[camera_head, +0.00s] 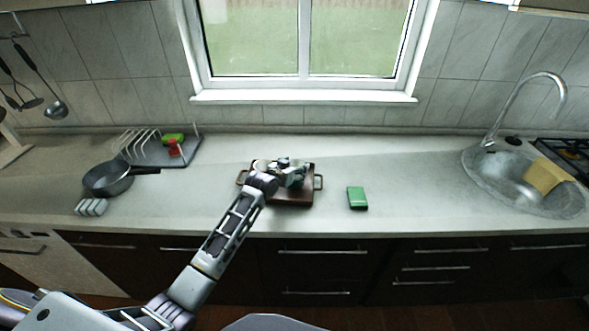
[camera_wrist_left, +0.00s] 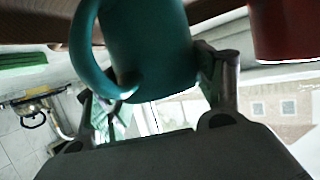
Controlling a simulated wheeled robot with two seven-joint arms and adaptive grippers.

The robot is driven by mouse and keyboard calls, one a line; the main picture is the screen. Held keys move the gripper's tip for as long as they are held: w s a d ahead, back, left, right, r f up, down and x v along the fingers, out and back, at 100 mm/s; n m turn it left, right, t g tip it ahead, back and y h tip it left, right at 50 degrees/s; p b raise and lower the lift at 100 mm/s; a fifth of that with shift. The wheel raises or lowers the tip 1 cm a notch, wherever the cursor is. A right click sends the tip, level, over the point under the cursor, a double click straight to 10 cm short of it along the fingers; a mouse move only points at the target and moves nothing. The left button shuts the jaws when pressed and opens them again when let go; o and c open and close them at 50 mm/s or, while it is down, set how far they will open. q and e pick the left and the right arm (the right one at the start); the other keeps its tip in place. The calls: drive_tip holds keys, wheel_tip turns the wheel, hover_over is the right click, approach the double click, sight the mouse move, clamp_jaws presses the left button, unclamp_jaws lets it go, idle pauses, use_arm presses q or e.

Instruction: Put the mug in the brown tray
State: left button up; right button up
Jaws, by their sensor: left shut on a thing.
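The teal mug (camera_wrist_left: 150,45) is between the fingers of my left gripper (camera_wrist_left: 155,82), which is shut on it. Its curved handle shows at the left of the wrist view. In the head view my left gripper (camera_head: 287,173) is over the brown tray (camera_head: 292,203), hiding much of it and most of the mug. The tray has a handle at each side and lies on the counter below the window. Its brown surface also shows at the top of the wrist view (camera_wrist_left: 32,20). Whether the mug touches the tray I cannot tell. My right gripper is out of view.
A red vessel (camera_wrist_left: 285,30) is close beside the mug in the wrist view. A green block (camera_head: 357,198) lies right of the tray. A pan (camera_head: 108,180) and dish rack (camera_head: 150,152) stand left, a sink (camera_head: 500,180) right. The counter between green block and sink is clear.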

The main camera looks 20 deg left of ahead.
use_arm(q)
drive_tip(key=shift+f, duration=0.3)
drive_tip(key=shift+f, duration=0.1)
drive_tip(key=o, duration=1.2)
drive_tip(key=shift+o, duration=0.2)
drive_tip(key=v, duration=1.2)
